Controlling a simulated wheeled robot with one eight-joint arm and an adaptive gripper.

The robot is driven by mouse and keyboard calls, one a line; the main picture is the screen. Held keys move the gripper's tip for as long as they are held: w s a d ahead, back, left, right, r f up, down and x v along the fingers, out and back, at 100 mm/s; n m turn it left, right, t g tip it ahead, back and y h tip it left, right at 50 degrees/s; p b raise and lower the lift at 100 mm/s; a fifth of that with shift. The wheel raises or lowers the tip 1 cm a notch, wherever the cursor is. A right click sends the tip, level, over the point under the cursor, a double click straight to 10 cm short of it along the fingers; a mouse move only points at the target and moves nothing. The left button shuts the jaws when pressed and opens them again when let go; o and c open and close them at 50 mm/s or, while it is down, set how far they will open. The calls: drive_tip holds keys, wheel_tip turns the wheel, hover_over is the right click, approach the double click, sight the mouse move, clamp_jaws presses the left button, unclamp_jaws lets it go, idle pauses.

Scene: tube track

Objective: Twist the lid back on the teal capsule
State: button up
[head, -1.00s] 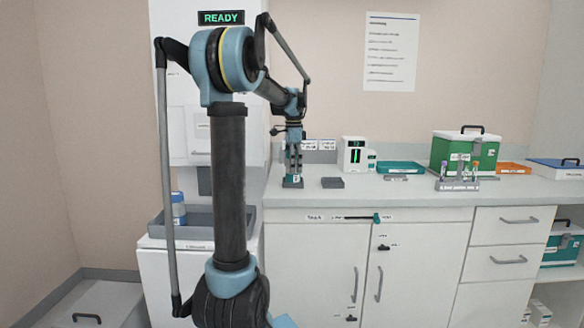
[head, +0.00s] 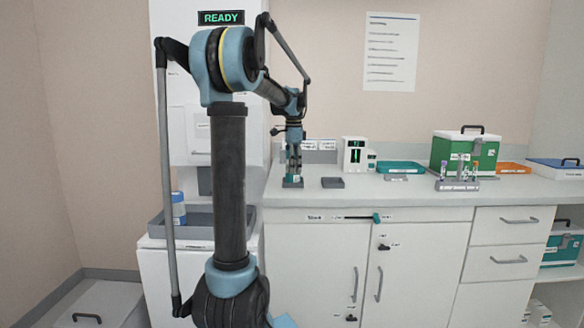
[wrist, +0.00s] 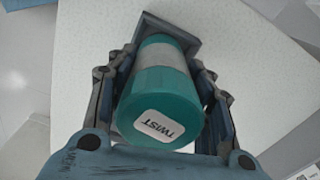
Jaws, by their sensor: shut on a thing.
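The teal capsule (wrist: 160,60) stands on the counter in a small grey holder (wrist: 184,33); the holder also shows in the head view (head: 293,182). Its teal lid (wrist: 148,95), labelled "TWIST", is on its top, with a pale band below it. I cannot tell how tightly the lid is seated. My gripper (wrist: 163,92) is around the capsule's upper end, with a finger on each side of the lid, shut on it. In the head view my gripper (head: 293,165) points down over the holder at the counter's left end, and the capsule is mostly hidden there.
A small dark grey tray (head: 333,183) lies just right of the holder. Farther right are a white device (head: 355,155), a teal tray (head: 400,167), a tube rack (head: 457,184) and a green case (head: 464,153). The counter's front (head: 400,200) is clear.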

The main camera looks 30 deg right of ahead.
drive_tip(key=shift+m, duration=3.2)
drive_tip(key=o, duration=1.4)
drive_tip(key=shift+f, duration=0.1)
drive_tip(key=shift+c, duration=0.2)
wheel_tip(320, 180, up, 12)
drive_tip(key=shift+w+a, duration=0.1)
